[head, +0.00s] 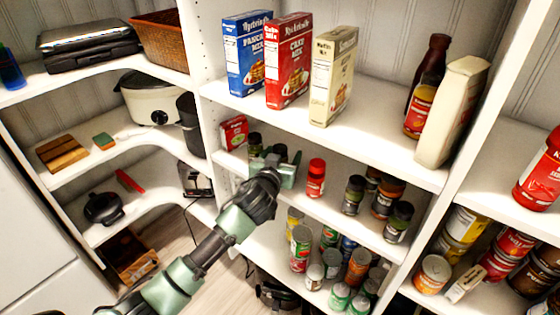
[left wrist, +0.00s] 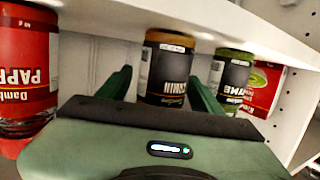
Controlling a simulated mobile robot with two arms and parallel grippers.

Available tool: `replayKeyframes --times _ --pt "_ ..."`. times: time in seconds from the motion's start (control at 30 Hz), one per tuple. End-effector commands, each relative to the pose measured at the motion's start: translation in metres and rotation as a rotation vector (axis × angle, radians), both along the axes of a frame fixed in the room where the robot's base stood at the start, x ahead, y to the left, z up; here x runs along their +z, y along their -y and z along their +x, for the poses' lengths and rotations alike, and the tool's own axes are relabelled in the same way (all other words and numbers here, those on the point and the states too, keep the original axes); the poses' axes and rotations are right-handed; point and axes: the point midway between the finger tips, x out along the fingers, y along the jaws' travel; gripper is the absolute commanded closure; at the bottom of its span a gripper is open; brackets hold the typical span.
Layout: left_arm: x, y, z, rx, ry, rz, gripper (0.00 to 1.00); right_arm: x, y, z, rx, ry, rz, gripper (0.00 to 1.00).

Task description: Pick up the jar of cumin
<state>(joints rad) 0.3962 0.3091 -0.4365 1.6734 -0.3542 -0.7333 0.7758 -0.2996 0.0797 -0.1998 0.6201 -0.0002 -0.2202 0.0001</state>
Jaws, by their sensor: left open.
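A dark-labelled spice jar, apparently the cumin (left wrist: 166,72), has a brownish end and stands between my left gripper's fingers in the left wrist view. Its label is only partly legible. In the head view the jar (head: 280,151) is mostly hidden behind my gripper. My left gripper (head: 279,162) is open at the middle shelf. In the left wrist view its green fingers (left wrist: 162,97) lie either side of the jar, with visible gaps. I cannot tell how deep the jar sits between them. My right gripper is not in view.
A green-ended jar (left wrist: 232,78) stands close to the right finger, with a red box (left wrist: 265,88) beyond. A red paprika jar (left wrist: 28,70) is at left. In the head view, several more jars (head: 353,195) stand right; cake mix boxes (head: 288,62) are on the shelf above.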

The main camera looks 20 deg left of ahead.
Motion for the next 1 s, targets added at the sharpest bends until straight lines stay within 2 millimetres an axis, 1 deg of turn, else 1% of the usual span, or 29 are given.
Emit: replayKeyframes --times 0.17,0.27,0.3,0.37,0.4,0.43,0.77,0.87,1.0 --pt "0.000 0.000 0.000 -0.001 0.000 0.000 0.34 0.000 0.000 0.000 0.000 0.000 0.000 1.00" --pt "0.000 0.001 0.000 -0.001 0.000 0.000 0.59 0.000 0.000 0.000 0.000 0.000 0.000 1.00" --pt "0.000 0.001 0.000 -0.001 0.000 0.000 0.70 0.000 0.000 0.000 0.000 0.000 0.000 1.00" --pt "0.000 0.001 0.000 -0.001 0.000 0.000 0.87 0.000 0.000 0.000 0.000 0.000 0.000 1.00" --pt "0.000 0.001 0.000 -0.001 0.000 0.000 0.98 0.000 0.000 0.000 0.000 0.000 0.000 1.00" --pt "0.000 0.001 0.000 -0.001 0.000 0.000 1.00 0.000 0.000 0.000 0.000 0.000 0.000 1.00" --pt "0.004 0.001 0.000 -0.001 0.003 -0.001 1.00 -0.001 0.000 0.000 0.000 0.000 0.000 1.00" --pt "0.011 0.001 0.000 -0.001 0.004 -0.002 1.00 -0.001 0.000 0.000 0.000 0.000 0.000 1.00" --pt "0.027 0.001 0.000 0.000 0.006 -0.003 1.00 -0.004 0.000 0.000 0.000 0.000 0.001 1.00"
